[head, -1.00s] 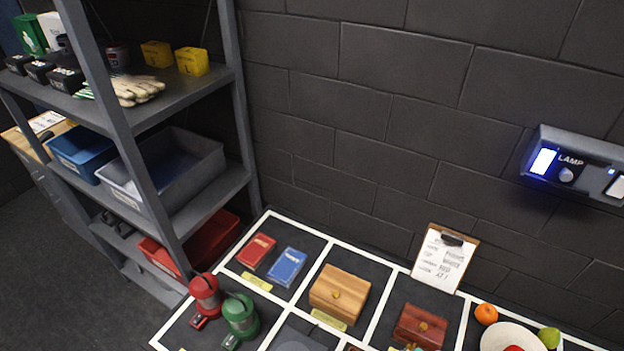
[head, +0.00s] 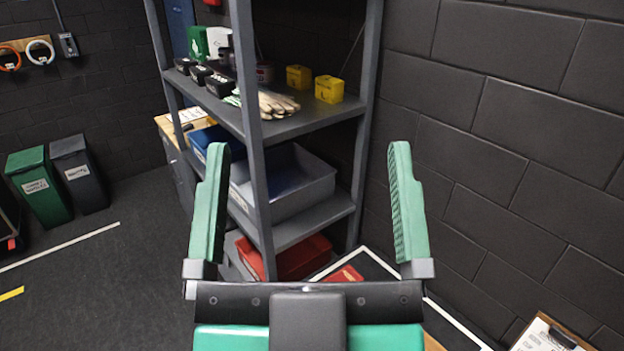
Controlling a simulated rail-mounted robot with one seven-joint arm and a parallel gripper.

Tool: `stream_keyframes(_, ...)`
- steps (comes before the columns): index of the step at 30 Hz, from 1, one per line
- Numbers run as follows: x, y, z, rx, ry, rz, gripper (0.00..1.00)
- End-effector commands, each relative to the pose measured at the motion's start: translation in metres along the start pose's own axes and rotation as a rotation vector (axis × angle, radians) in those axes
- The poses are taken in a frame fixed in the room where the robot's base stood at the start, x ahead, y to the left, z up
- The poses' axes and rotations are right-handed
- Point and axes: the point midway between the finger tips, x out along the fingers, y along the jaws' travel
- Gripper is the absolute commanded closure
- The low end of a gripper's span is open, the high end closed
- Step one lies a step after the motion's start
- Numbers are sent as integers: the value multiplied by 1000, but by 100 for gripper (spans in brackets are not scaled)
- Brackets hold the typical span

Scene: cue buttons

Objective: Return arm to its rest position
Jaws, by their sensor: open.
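My gripper (head: 305,165) is in the lower middle of the head view, with its two green fingers spread wide apart. Nothing is between the fingers except the view of the shelf behind them. The gripper's dark palm bar and green body hide part of the table below. My gripper touches nothing that I can see.
A grey metal shelf (head: 262,189) stands behind the gripper, with gloves (head: 276,103), yellow boxes (head: 329,89) and bins. A clipboard (head: 545,336) is at the lower right. Green (head: 40,187) and grey bins (head: 79,173) stand at left. The floor (head: 105,285) between is clear.

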Motion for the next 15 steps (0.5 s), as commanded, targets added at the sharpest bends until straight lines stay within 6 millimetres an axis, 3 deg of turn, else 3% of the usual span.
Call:
stream_keyframes(5, 10, 0, -12, 2, -3, 0, 6)
stream_keyframes(12, 60, 0, -84, 21, -5, -4, 6)
stream_keyframes(15, 71, -1, -99, 28, -6, -6, 6)
